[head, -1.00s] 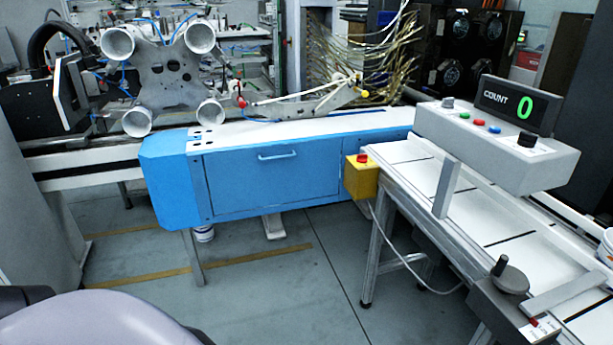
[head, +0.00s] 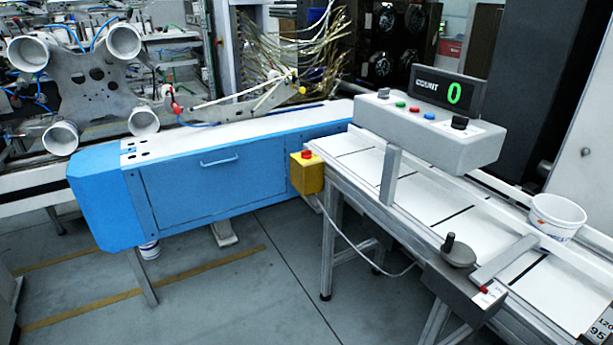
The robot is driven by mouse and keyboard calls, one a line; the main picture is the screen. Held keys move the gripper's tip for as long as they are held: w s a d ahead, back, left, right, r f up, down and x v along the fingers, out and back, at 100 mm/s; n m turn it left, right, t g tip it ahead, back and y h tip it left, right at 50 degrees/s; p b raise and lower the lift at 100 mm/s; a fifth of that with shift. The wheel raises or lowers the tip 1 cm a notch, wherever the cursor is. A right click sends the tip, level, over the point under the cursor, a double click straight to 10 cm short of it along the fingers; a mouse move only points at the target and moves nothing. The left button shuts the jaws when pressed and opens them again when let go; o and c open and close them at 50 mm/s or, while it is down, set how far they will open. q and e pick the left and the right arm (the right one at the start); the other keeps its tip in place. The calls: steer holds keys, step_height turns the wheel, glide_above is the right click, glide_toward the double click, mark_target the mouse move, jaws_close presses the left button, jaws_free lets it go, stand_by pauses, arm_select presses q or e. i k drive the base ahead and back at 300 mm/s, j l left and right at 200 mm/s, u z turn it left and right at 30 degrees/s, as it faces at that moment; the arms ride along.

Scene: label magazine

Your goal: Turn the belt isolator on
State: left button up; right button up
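A grey control box (head: 400,128) stands over the white conveyor (head: 437,193) on a post. It carries a black rotary knob (head: 460,123) with a white label beside it, and several coloured buttons. Lower down, a grey side box (head: 462,292) has a round hand crank (head: 458,253) with an upright black handle, and a small red part (head: 484,289) by a white label. I cannot read the labels or tell which control is the belt isolator. Neither gripper is in view.
A yellow box (head: 306,178) with a red button (head: 307,155) sits at the conveyor's near left corner, with a cable below. A white bucket (head: 557,214) stands at the right. A blue machine (head: 205,185) fills the left. The floor in front is clear.

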mark_target(305, 155)
steer(key=z, duration=0.65)
steer(key=i+j+z, duration=0.2)
steer(key=z, duration=0.15)
steer(key=i+j+z, duration=0.15)
steer(key=j+z, duration=0.25)
steer(key=i+j+z, duration=0.15)
steer(key=j, duration=0.2)
steer(key=j+z, duration=0.2)
steer(key=j, duration=0.15)
steer(key=i+j, duration=0.1)
steer(key=j, duration=0.3)
steer(key=i+j+z, duration=0.1)
steer(key=j, duration=0.25)
